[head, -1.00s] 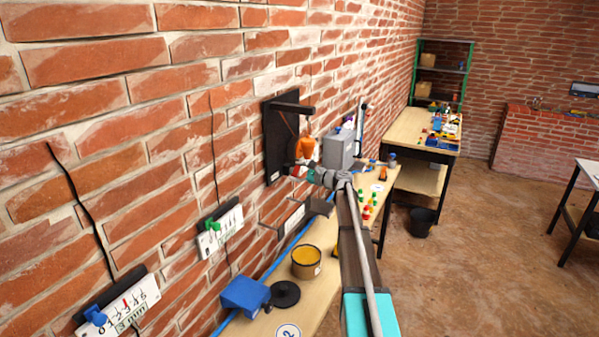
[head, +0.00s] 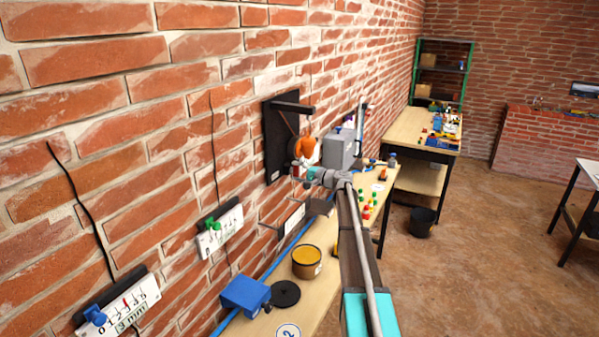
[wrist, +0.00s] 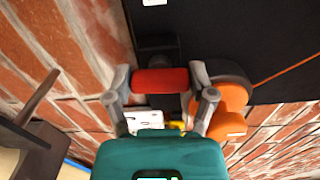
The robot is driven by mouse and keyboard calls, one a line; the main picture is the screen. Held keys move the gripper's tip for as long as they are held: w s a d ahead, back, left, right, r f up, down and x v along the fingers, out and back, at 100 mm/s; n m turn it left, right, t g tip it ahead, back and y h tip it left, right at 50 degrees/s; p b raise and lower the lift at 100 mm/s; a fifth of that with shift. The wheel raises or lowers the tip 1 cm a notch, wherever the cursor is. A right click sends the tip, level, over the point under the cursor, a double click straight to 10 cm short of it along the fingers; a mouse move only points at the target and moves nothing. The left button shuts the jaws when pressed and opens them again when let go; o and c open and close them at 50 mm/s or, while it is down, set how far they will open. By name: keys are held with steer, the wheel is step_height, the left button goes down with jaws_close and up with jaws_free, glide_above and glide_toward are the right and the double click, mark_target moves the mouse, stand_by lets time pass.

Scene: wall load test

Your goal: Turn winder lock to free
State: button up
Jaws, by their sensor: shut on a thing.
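A dark wall board (head: 280,135) with a black bracket arm (head: 292,107) at its top is fixed to the brick wall. An orange rounded part (head: 307,150) sits low on it; it also shows in the wrist view (wrist: 233,105). My gripper (head: 302,171) is at the board's lower edge, beside the orange part. In the wrist view my gripper (wrist: 161,77) is shut on a red bar-shaped handle (wrist: 161,82), one finger at each end. The handle seems to be the winder lock. No lock markings are readable.
Below, a wooden bench (head: 255,328) along the wall holds a yellow-filled pot (head: 307,262), a blue block (head: 245,294) and a black disc (head: 285,294). A grey box (head: 341,148) stands beyond the board. Open floor lies to the right.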

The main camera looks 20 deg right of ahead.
steer(key=shift+w+d+n, duration=0.1)
steer(key=shift+w+n, duration=0.05)
steer(key=shift+n, duration=0.15)
steer(key=o, duration=1)
steer(key=shift+o, duration=0.3)
steer(key=shift+s, duration=0.2)
steer(key=v, duration=1.1)
steer(key=shift+s+d, duration=0.3)
